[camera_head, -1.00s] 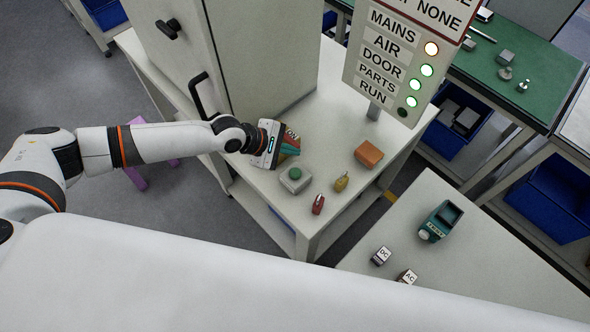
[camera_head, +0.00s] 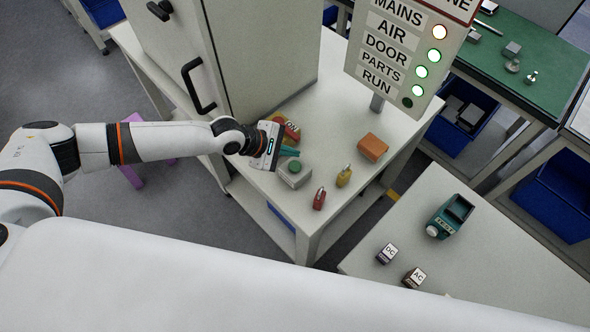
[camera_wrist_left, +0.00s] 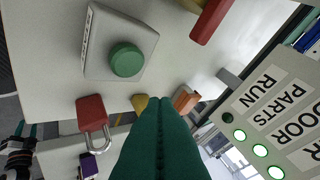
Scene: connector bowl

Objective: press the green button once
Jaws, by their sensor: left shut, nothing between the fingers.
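The green button (camera_head: 295,166) sits on top of a small grey box (camera_head: 293,180) on the white table. In the left wrist view the round button (camera_wrist_left: 126,60) and its box (camera_wrist_left: 105,28) show clearly, with nothing covering the button. My left gripper (camera_head: 294,152) is shut and empty, its teal fingers just behind the button in the head view. In the left wrist view the shut fingertips (camera_wrist_left: 160,100) appear below and right of the button. They look apart from it; their height over the table is hard to tell.
A red padlock (camera_head: 319,199), a yellow padlock (camera_head: 343,176) and an orange block (camera_head: 372,147) stand near the box. A tall cabinet (camera_head: 265,50) is behind. The sign (camera_head: 400,60) has lit lamps, but its RUN lamp is dark. A red-yellow object (camera_head: 291,130) is partly hidden behind the gripper.

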